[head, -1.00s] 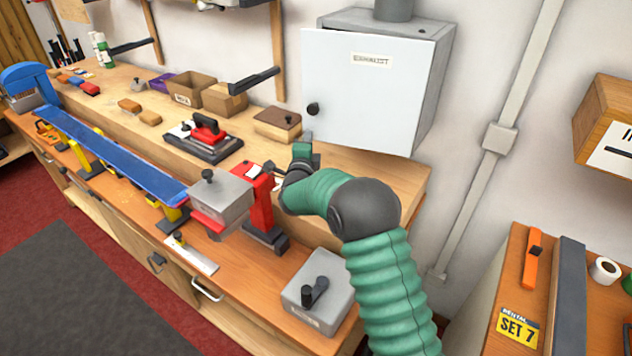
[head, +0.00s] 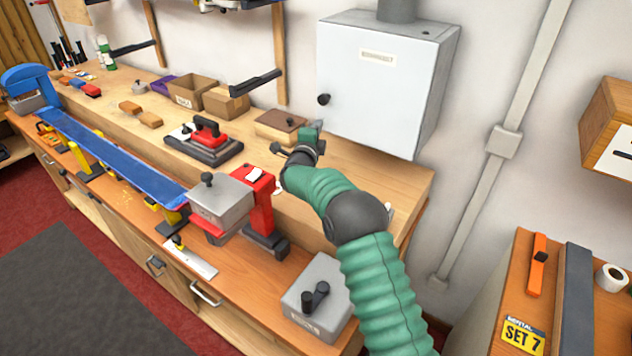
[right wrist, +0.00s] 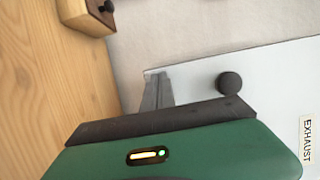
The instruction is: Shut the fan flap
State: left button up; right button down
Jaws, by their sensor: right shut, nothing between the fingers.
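The fan flap (head: 375,85) is the pale front door of the grey EXHAUST box on the wall. It looks flush or nearly flush with the box; a small remaining gap cannot be ruled out. Its dark round knob (head: 323,99) sits near the left edge, and the knob also shows in the right wrist view (right wrist: 229,82). My right gripper (head: 316,128) is shut and empty, just below the knob at the flap's lower left corner. Whether it touches the flap cannot be told. My left gripper is out of view.
A wooden block with a dark top (head: 280,125) lies on the bench shelf close to my right gripper. A red-handled tool (head: 205,132) and cardboard boxes (head: 187,88) stand further left. A red vise (head: 261,200) and a grey box with a black handle (head: 317,295) are nearer.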

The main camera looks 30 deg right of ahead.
jog(key=shift+s+d, duration=0.2)
jog(key=shift+d, duration=0.05)
